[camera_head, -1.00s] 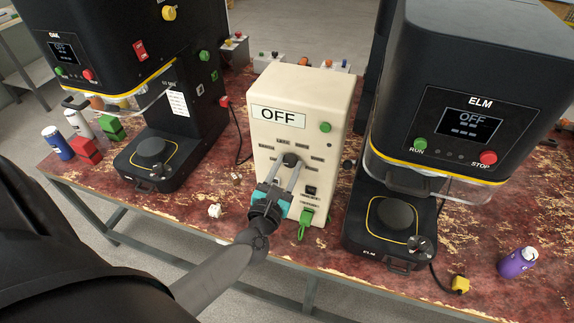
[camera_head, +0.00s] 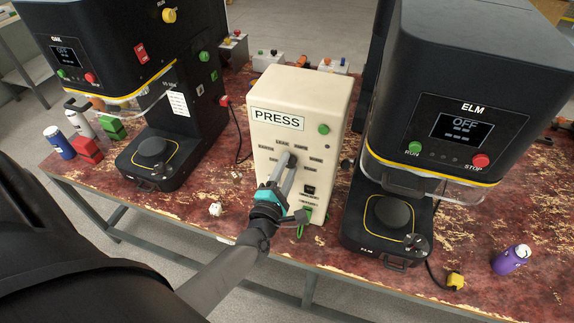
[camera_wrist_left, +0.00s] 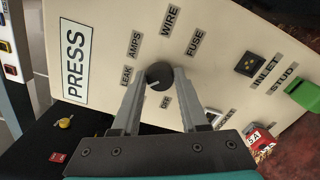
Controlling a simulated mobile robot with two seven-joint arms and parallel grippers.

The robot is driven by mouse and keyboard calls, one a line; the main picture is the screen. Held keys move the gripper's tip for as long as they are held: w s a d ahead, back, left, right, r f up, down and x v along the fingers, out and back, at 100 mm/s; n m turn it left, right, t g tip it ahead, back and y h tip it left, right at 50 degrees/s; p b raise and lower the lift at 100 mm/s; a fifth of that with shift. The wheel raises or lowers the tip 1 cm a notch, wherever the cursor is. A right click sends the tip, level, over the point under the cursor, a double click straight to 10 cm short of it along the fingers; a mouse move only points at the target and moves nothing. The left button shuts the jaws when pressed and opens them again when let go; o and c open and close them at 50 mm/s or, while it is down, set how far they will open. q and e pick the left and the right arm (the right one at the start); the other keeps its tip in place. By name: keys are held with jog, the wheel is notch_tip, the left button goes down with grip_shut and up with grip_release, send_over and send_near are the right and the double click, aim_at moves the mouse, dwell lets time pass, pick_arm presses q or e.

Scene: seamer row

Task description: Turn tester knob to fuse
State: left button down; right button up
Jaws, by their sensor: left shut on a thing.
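The cream tester box (camera_head: 335,115) stands on the table, its display (camera_head: 277,119) reading PRESS. Its dark knob (camera_wrist_left: 160,75) is ringed by labels, including LEAK, AMPS, WIRE and FUSE (camera_wrist_left: 194,43); some labels are partly hidden. My left gripper (camera_head: 287,166) is shut on the knob, one finger on each side of it. In the left wrist view a short pale mark on the knob points to the lower left, away from the FUSE label. My right gripper is not in view.
A black ELM seamer (camera_head: 480,70) stands close on the right, another black seamer (camera_head: 110,40) on the left. A green button (camera_head: 323,129) is on the tester's upper right. A small white piece (camera_head: 215,209) and purple bottle (camera_head: 511,260) lie near the front edge.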

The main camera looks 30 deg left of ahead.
pick_arm(q)
jog(key=m+p, duration=0.1)
jog(key=m, duration=0.4)
jog(key=shift+m, duration=0.3)
jog(key=m+p, duration=0.1)
jog(key=m, duration=0.3)
jog(key=shift+f+p, duration=0.1)
jog(key=shift+p, duration=0.2)
jog(key=m+p, duration=0.1)
jog(key=m, duration=0.8)
jog(key=shift+m+p, duration=0.3)
jog(key=shift+p, duration=0.05)
jog(key=m, duration=0.3)
jog(key=shift+a+f+m, duration=0.1)
jog(key=shift+m, duration=0.2)
jog(key=m, duration=0.3)
jog(key=shift+m+p, duration=0.3)
jog(key=m, duration=0.3)
jog(key=shift+m, duration=0.3)
jog(key=shift+a+m, duration=0.1)
jog(key=shift+m, duration=2.1)
